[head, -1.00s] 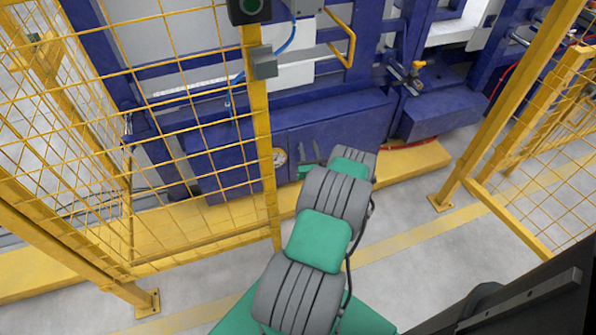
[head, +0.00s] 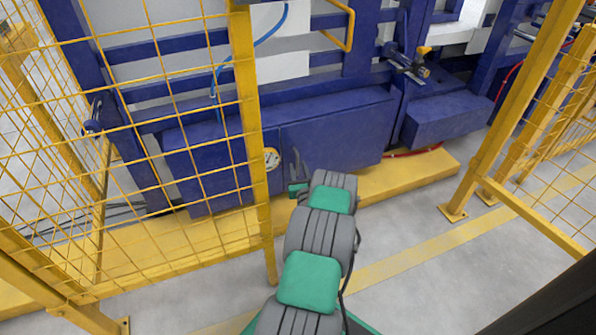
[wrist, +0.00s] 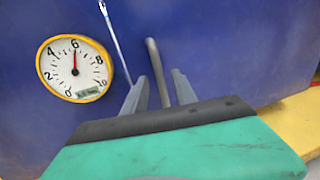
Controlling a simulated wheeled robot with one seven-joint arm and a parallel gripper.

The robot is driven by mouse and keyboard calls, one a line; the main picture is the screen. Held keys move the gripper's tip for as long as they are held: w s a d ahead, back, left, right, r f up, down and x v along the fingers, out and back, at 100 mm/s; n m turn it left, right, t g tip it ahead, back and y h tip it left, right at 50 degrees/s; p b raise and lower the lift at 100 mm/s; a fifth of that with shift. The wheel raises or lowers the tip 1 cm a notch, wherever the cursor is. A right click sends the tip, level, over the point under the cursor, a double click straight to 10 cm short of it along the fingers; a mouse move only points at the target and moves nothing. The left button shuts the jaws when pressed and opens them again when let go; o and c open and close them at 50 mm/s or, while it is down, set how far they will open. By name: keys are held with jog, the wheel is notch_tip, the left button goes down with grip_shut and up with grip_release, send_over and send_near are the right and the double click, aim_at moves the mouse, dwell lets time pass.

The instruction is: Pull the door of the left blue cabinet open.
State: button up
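The left blue cabinet (head: 345,125) is a long, low box, and its door front looks closed. A grey bar handle (wrist: 154,65) stands on the blue face, just right of the round gauge (wrist: 75,68). In the wrist view my gripper (wrist: 157,88) is open, with one finger on each side of the handle. A gap shows between the handle and each finger, and the handle's lower end is hidden behind the gripper body. In the head view my gripper (head: 298,186) is at the cabinet front, mostly hidden by my arm.
A yellow mesh fence (head: 180,150) with a post (head: 252,130) stands close left of my arm. A second yellow post (head: 500,120) stands at right. A yellow floor plinth (head: 410,176) runs below the cabinet. A smaller blue box (head: 445,118) sits to its right.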

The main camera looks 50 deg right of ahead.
jog(key=shift+w+d, duration=0.35)
grip_shut()
dwell(1.2)
